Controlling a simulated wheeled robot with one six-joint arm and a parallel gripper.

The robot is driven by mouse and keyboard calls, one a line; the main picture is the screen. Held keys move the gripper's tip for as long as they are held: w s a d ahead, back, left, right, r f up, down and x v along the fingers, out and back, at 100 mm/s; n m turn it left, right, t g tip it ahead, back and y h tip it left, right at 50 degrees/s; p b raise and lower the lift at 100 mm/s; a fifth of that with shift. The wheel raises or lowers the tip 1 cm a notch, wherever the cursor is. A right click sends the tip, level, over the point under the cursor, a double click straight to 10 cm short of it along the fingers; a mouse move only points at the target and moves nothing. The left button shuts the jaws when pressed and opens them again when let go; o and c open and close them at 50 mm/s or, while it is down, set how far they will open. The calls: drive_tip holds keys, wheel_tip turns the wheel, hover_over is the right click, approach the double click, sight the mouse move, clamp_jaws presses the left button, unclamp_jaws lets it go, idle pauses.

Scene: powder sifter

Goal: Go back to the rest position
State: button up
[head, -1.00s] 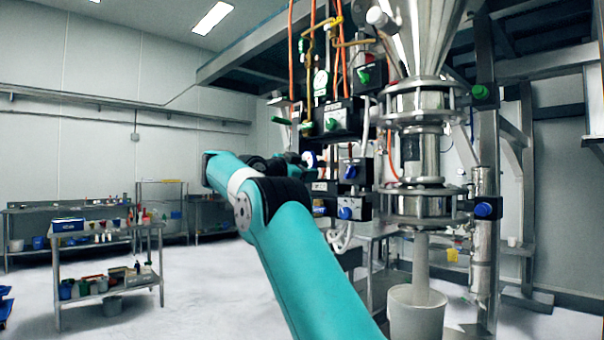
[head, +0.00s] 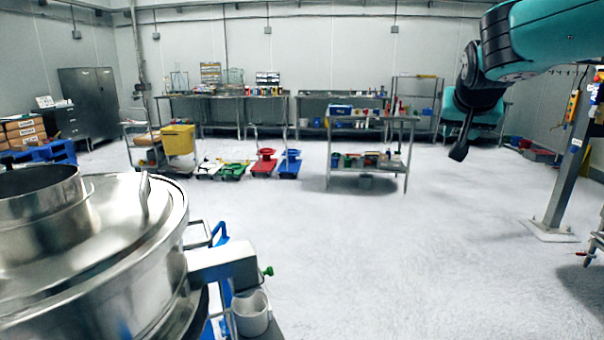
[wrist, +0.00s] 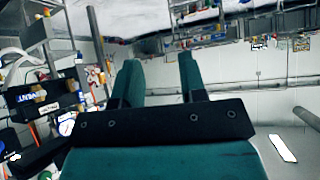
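My arm (head: 530,40) reaches in from the upper right of the head view, with my gripper (head: 459,150) hanging below its end over open floor. In the wrist view my gripper (wrist: 159,62) shows two teal fingers standing apart with nothing between them. Nothing touches the fingers. In the head view only the dark outline of the gripper shows, so the gap cannot be seen there.
The round steel sifter (head: 110,250) fills the lower left, with a grey cup (head: 252,312) beside it. A steel cart (head: 375,175) and a yellow bin (head: 178,139) stand farther back. A grey post (head: 572,160) stands at right. The middle floor is clear.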

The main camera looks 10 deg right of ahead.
drive_tip(key=s+a+f+n+g+y, duration=0.1)
drive_tip(key=s+a+f+n+y, duration=0.15)
drive_tip(key=s+a, duration=0.2)
drive_tip(key=s+a+f+n+g+y, duration=0.1)
drive_tip(key=s+a+f+n+y, duration=0.1)
drive_tip(key=s+a+f, duration=0.3)
drive_tip(key=s+a+f+n+g+y, duration=0.1)
drive_tip(key=s+a+f+n+g, duration=0.1)
drive_tip(key=s+a, duration=0.2)
drive_tip(key=s+a+f+n+g+y, duration=0.1)
drive_tip(key=s+a, duration=0.4)
drive_tip(key=s, duration=0.6)
drive_tip(key=s+a+f+n+g+y, duration=0.2)
drive_tip(key=s+a+f+n+g, duration=0.1)
drive_tip(key=s, duration=0.5)
drive_tip(key=shift+s+a+f+n+g, duration=0.15)
drive_tip(key=shift+s+a+n+g, duration=0.2)
drive_tip(key=shift+a+n, duration=0.7)
drive_tip(key=shift+w+d, duration=0.1)
drive_tip(key=shift+d, duration=0.1)
